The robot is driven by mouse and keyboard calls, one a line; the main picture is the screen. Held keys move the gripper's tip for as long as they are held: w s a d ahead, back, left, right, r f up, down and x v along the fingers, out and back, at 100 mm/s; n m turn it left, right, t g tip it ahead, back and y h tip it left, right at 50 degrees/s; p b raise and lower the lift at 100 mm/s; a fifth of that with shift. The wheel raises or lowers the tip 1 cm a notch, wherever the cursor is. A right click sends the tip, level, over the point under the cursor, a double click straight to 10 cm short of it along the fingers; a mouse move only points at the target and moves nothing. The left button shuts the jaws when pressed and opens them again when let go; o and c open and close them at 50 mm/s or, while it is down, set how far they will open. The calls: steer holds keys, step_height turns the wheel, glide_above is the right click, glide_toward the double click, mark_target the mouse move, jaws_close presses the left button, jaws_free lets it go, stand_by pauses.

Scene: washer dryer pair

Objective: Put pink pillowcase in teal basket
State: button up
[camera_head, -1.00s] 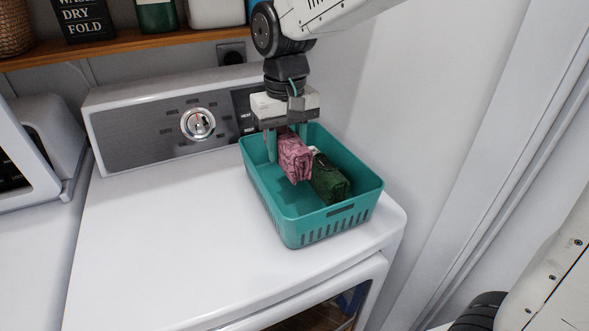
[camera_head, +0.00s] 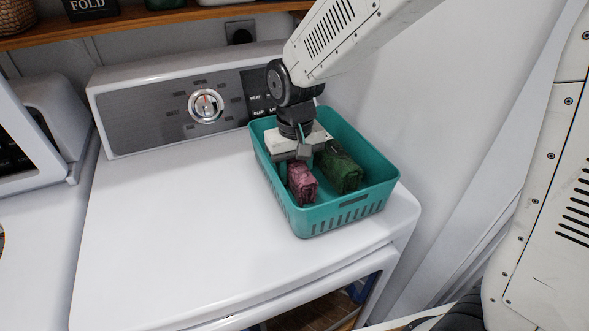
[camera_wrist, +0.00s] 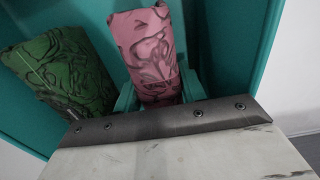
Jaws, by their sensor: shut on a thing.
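The pink pillowcase (camera_head: 301,184) is a folded pink bundle with dark markings, down inside the teal basket (camera_head: 345,217) near its left wall. The basket stands on the white machine's top. My gripper (camera_head: 292,172) points down into the basket and is shut on the pink pillowcase. In the wrist view the pillowcase (camera_wrist: 147,55) sits between the teal-coloured fingers, with the basket wall (camera_wrist: 222,40) beside it. Whether the pillowcase touches the basket floor cannot be told. The gripper body hides part of the basket's back left.
A green folded cloth (camera_head: 340,168) lies in the basket to the right of the pillowcase; it also shows in the wrist view (camera_wrist: 62,72). The control panel (camera_head: 180,110) rises behind. A wooden shelf (camera_head: 140,20) is above. The machine top (camera_head: 180,215) is clear left of the basket.

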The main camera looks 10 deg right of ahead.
mark_target(299, 162)
steer(key=o, duration=1)
steer(key=shift+f, duration=0.1)
step_height(299, 162, up, 12)
steer(key=shift+r, duration=0.15)
steer(key=shift+s+d+r, duration=0.15)
steer(key=shift+s+d, duration=0.1)
steer(key=shift+d, duration=0.1)
steer(key=s+d+m, duration=0.1)
steer(key=s+d, duration=0.6)
steer(key=s, duration=0.3)
steer(key=s+d+m+t, duration=0.1)
steer(key=s+d, duration=0.7)
steer(key=s, duration=0.3)
steer(key=shift+s+r, duration=0.15)
steer(key=shift+r, duration=0.05)
